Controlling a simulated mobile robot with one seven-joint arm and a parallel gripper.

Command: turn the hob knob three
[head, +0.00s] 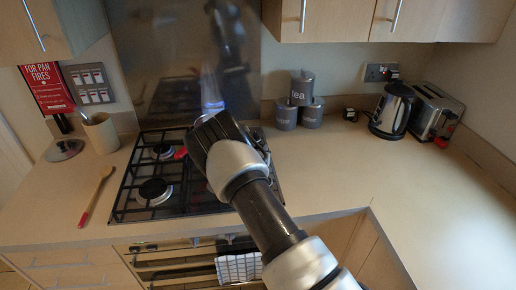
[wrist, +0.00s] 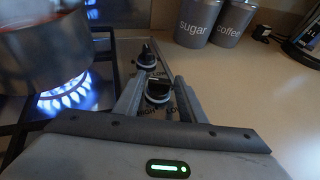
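The hob (head: 130,185) is a black gas hob set in the worktop. In the wrist view, a dark knob (wrist: 158,88) stands between the two fingertips of my gripper (wrist: 158,98), with "HIGH" and "LOW" printed beside it. A second dark knob (wrist: 147,52) stands just beyond it. My fingers are apart, one on each side of the nearer knob, and contact cannot be made out. In the head view my gripper (head: 215,125) hides the knobs. No knob number is readable.
A pan (wrist: 45,45) sits over a lit blue flame (wrist: 65,95), close to the left of my gripper. Grey canisters (head: 286,115) stand behind, with a kettle (head: 392,110) and toaster (head: 434,112) farther right. A wooden spoon (head: 96,195) lies left; the right worktop is clear.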

